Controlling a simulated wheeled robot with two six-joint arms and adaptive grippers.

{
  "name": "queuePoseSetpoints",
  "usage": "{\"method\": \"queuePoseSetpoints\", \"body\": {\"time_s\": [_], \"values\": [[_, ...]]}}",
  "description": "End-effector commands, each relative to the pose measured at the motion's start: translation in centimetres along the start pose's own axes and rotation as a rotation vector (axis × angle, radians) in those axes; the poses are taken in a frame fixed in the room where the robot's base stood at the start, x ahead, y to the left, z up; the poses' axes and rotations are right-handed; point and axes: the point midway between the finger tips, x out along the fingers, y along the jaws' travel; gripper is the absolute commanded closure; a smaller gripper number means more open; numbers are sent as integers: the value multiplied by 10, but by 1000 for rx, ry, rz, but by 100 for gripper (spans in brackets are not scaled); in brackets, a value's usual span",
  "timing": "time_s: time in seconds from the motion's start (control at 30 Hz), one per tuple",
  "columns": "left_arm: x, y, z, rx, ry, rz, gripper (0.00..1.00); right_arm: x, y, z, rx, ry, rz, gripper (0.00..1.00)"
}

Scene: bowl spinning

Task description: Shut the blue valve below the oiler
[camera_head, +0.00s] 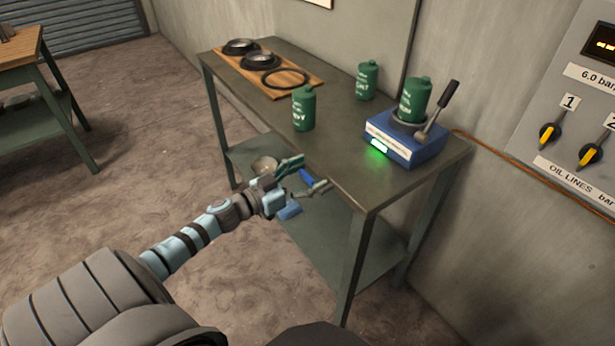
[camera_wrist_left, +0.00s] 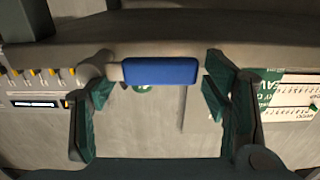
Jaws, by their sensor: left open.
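The blue valve handle (camera_wrist_left: 160,71) lies crosswise between the open fingers of my left gripper (camera_wrist_left: 157,94) in the left wrist view. A grey round fitting joins its left end. In the head view, the blue handle (camera_head: 306,177) shows between the fingertips of my left gripper (camera_head: 307,176), at the table's near edge. The gripper is open and not closed on the handle; I cannot tell whether a finger touches it. The oiler cannot be made out for certain. My right gripper is not in view.
The dark table (camera_head: 335,150) carries green canisters (camera_head: 304,108), a blue device (camera_head: 403,139) with a lever and green light, and a wooden board (camera_head: 300,85) with black rings. A panel with yellow knobs (camera_head: 548,137) is on the right wall.

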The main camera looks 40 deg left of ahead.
Motion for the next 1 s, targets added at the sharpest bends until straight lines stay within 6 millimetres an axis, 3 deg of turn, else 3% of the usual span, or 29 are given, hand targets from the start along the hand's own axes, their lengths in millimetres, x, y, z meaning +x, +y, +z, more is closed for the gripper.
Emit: {"method": "queuePoseSetpoints", "body": {"time_s": [0.13,0.57,1.0], "values": [[0,0,0,0,-1,0,31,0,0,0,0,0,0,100],[0,0,1,1,-1,1,100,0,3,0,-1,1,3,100],[-1,0,4,-77,-2,0,100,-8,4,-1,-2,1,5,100]]}}
